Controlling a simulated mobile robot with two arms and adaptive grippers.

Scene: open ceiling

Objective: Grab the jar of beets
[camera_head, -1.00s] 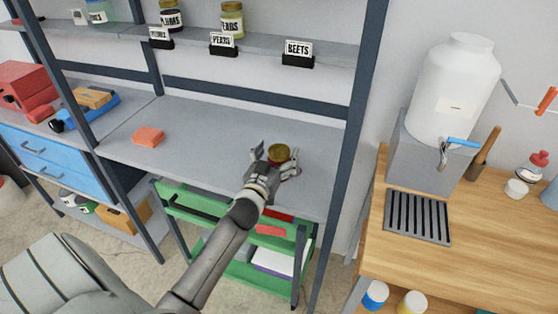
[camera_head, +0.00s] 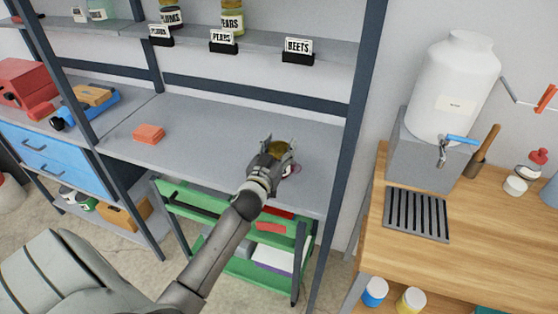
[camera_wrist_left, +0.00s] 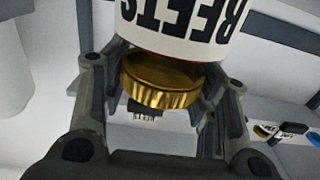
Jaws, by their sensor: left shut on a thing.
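The jar of beets shows in the left wrist view (camera_wrist_left: 185,35) with a gold lid (camera_wrist_left: 160,82) and a white label reading BEETS, upside down in that picture. My left gripper (camera_head: 278,150) is shut on the jar, with a finger on each side. It also shows in the left wrist view (camera_wrist_left: 160,95). My right gripper is not in view.
A BEETS sign (camera_head: 298,48) stands on the upper shelf, near jars of plums (camera_head: 171,16) and pears (camera_head: 231,20). A red-orange block (camera_head: 149,134) lies on the middle shelf. A green cart (camera_head: 270,240) is below. A dark post (camera_head: 355,120) is close on the right.

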